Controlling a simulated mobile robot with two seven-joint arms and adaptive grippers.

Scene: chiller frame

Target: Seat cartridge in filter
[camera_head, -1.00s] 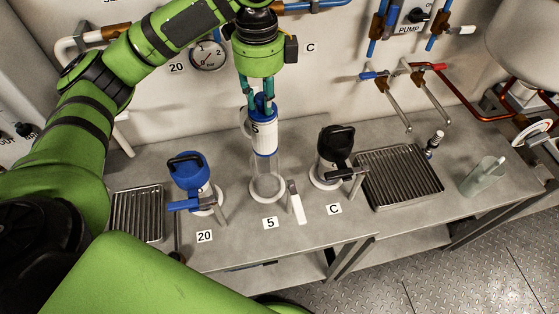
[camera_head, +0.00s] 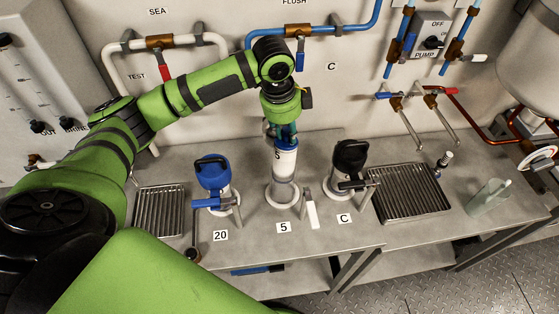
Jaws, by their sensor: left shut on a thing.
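My left gripper (camera_head: 287,131) points straight down and is shut on the blue top of a white filter cartridge (camera_head: 284,160) marked 5. The cartridge is upright. Its lower part is inside the clear filter housing (camera_head: 284,192), which stands in a pale ring behind the label 5 (camera_head: 283,228). How deep the cartridge sits in the housing is hard to tell. My right gripper is not in view.
A blue-capped housing (camera_head: 213,173) stands left at label 20, a black-capped one (camera_head: 350,158) right at label C. A white-handled lever (camera_head: 312,214) is close beside the middle housing. Drain grates (camera_head: 410,192) and a clear cup (camera_head: 488,199) flank them. Pipes run along the wall.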

